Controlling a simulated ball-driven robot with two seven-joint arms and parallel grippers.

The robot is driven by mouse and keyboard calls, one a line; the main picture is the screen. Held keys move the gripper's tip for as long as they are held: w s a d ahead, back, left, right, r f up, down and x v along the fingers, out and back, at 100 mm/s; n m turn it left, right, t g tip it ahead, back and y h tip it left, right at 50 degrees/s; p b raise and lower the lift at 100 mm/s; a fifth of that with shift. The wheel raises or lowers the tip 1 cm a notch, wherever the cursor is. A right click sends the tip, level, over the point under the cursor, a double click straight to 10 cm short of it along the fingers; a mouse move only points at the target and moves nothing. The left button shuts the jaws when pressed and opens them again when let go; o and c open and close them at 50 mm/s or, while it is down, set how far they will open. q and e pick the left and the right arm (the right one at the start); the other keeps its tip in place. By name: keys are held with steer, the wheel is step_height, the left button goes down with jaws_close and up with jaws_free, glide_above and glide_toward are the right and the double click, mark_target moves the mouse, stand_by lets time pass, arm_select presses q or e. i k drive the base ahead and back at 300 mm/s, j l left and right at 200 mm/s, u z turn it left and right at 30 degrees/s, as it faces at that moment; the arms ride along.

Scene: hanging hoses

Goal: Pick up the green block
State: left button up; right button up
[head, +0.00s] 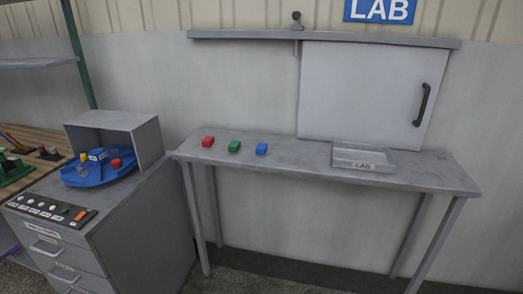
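The green block (234,146) lies on the grey table (300,165) against the wall. It sits between a red block (208,141) on its left and a blue block (261,149) on its right, with gaps between them. Nothing touches or covers it. Neither my left nor my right gripper shows in the head view.
A labelled grey tray (362,158) stands on the table's right half, before a sliding panel (362,90) with a black handle. At left, a drawer cabinet (130,235) carries an open box (148,143), a blue turntable (85,178) and a button panel (50,208).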

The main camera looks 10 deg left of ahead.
mark_target(234, 146)
steer(key=i+l+u, duration=0.15)
steer(key=i+u, duration=0.2)
steer(key=i, duration=0.7)
